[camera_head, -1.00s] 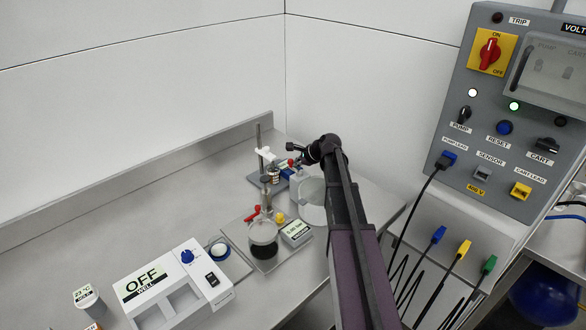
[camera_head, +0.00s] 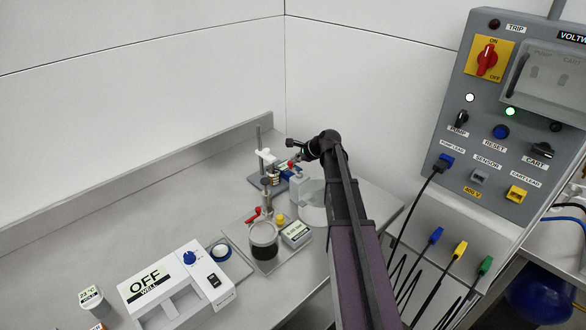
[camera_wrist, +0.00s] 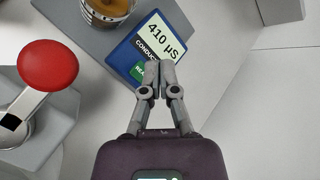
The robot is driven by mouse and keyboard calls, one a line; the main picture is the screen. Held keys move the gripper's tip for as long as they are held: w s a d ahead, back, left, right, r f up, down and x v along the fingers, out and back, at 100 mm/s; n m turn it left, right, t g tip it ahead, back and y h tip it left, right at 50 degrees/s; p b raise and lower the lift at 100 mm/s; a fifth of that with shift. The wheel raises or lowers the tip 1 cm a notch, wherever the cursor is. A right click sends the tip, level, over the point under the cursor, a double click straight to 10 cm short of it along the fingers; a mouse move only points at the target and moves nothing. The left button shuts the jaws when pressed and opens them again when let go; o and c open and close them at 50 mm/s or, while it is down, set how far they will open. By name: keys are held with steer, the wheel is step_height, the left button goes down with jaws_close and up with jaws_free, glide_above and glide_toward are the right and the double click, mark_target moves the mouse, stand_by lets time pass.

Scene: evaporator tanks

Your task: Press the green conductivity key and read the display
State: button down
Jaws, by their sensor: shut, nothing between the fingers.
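The blue conductivity meter (camera_wrist: 183,22) lies at the top centre of the wrist view. Its pale display (camera_wrist: 163,40) reads 410 µS. The green key (camera_wrist: 138,70) is below the display, partly hidden behind my fingers. My gripper (camera_wrist: 154,72) is shut and empty, its tips over the key's right side. I cannot tell whether they touch it. In the head view the meter's blue edge (camera_head: 285,173) shows small beside my gripper, and its display is not readable there.
A jar of brown liquid (camera_wrist: 107,10) stands by the meter. A red knob (camera_wrist: 47,66) rises at left. In the head view a glass vessel (camera_head: 263,240) and a small display unit (camera_head: 296,234) stand in front. The voltage panel (camera_head: 500,130) is at right.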

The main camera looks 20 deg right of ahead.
steer(key=shift+r+p, duration=1.7)
steer(key=shift+r, duration=0.35)
